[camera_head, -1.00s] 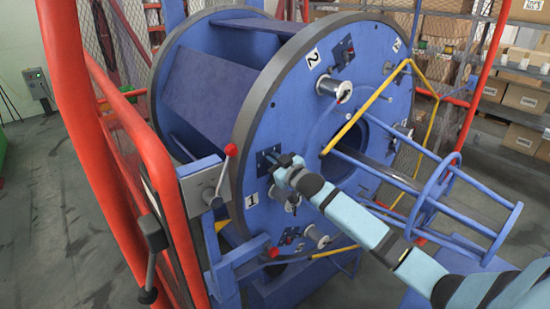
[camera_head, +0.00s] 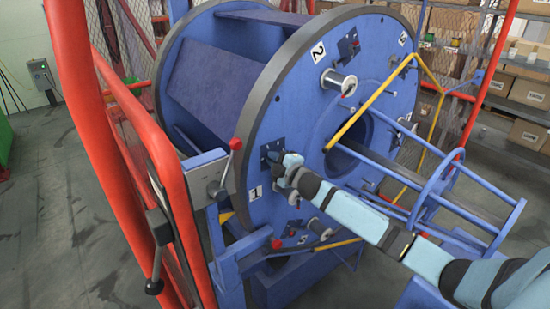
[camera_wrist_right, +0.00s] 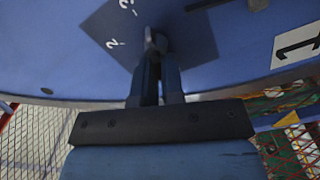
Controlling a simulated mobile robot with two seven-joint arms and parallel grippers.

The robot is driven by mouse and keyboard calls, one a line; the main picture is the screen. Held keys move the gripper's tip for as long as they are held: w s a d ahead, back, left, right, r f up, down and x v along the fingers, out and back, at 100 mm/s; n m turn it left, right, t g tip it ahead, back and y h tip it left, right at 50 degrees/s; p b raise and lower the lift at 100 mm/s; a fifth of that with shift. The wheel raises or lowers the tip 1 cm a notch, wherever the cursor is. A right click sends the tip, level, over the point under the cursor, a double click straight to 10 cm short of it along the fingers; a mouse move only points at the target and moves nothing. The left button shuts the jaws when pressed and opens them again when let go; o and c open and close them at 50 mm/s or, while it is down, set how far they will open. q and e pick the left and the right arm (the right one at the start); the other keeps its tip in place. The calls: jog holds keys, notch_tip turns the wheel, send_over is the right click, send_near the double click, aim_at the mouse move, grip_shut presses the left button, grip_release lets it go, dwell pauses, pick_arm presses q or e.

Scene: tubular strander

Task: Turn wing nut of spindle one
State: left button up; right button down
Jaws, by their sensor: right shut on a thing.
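The blue strander disc (camera_head: 300,105) stands upright in the head view, with a white "1" label (camera_head: 254,191) at its lower left. My right gripper (camera_head: 275,160) is at the dark plate just above that label. In the right wrist view, the "1" label (camera_wrist_right: 298,42) is at the right. There, my right gripper (camera_wrist_right: 158,66) is shut on the small grey wing nut (camera_wrist_right: 157,41) in front of the dark plate (camera_wrist_right: 118,30). The fingers hide part of the nut. My left gripper is out of view.
A red-knobbed lever (camera_head: 229,165) stands just left of the disc. A red tubular frame (camera_head: 88,130) rises at the left. A yellow bar (camera_head: 372,105) and a blue cage (camera_head: 470,200) project from the disc on the right. Boxes on shelves (camera_head: 520,95) stand behind.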

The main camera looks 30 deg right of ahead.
jog(key=shift+f+n, duration=0.15)
jog(key=shift+n, duration=0.8)
jog(key=shift+f+n, duration=0.15)
jog(key=shift+n, duration=0.8)
jog(key=c, duration=1.2)
grip_release()
jog(key=shift+c, duration=0.2)
jog(key=shift+s+f, duration=0.1)
jog(key=s+d+b, duration=0.1)
jog(key=s+b, duration=0.1)
jog(key=s, duration=1.1)
jog(key=shift+s+b, duration=0.3)
